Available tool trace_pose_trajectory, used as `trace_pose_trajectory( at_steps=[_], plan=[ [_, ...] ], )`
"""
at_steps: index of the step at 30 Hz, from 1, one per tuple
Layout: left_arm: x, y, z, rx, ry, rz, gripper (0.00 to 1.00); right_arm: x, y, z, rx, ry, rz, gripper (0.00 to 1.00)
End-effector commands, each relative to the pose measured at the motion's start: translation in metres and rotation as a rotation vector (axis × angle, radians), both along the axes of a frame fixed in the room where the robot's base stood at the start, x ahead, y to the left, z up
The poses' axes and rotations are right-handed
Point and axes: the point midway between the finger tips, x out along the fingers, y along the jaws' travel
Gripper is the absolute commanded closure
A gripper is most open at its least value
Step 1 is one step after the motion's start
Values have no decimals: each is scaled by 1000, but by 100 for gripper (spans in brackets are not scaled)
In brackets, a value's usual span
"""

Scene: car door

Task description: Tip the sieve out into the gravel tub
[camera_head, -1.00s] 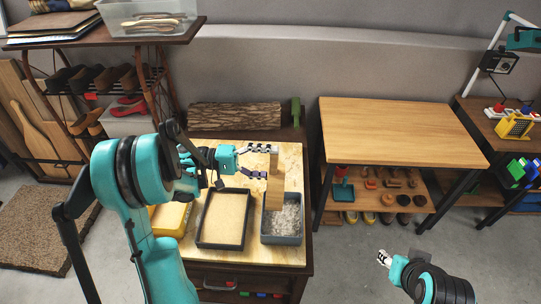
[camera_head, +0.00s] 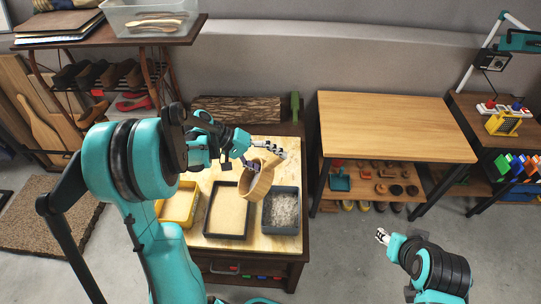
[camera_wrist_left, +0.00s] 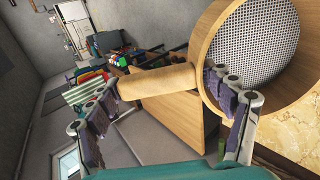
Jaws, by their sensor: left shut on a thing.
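My left gripper (camera_head: 269,159) is shut on the handle of the round wooden sieve (camera_head: 257,185). The sieve hangs tilted in the air, over the gap between the sand tray and the gravel tub. In the left wrist view the handle (camera_wrist_left: 157,82) lies between the fingers, and the visible mesh (camera_wrist_left: 255,45) inside the wooden ring looks bare. The dark grey gravel tub (camera_head: 282,229) stands on the bench just right of the sieve, with pale gravel in it. My right gripper (camera_head: 382,236) is at the lower right, away from the bench; its fingers are too small to judge.
A black-rimmed tray of sand (camera_head: 226,237) stands left of the tub, with a yellow container (camera_head: 178,205) further left. A log (camera_head: 240,108) lies behind the bench. A bare wooden table (camera_head: 390,125) stands to the right, across a gap of floor.

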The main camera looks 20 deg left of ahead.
Motion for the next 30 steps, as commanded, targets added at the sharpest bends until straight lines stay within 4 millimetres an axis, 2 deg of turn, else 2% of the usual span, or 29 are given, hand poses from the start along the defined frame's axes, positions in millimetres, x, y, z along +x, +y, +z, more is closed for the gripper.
trace_pose_trajectory(
  at_steps=[1,6,14,16,21,25,30],
  plan=[
    [0,-2,8,41,12,-3,66,0,0,12,0,0,0,60],
    [0,-2,10,193,54,-3,66,0,0,32,0,0,0,60],
    [0,-1,8,319,91,-2,66,0,0,43,0,0,0,60],
    [0,-2,12,374,107,-4,66,0,0,50,0,0,0,60],
    [1,-4,18,618,171,-9,66,0,0,69,0,0,0,60],
    [1,-4,18,787,220,-6,66,0,0,71,0,0,0,60],
    [1,-1,18,883,251,0,66,0,0,70,0,0,0,60]
  ],
)
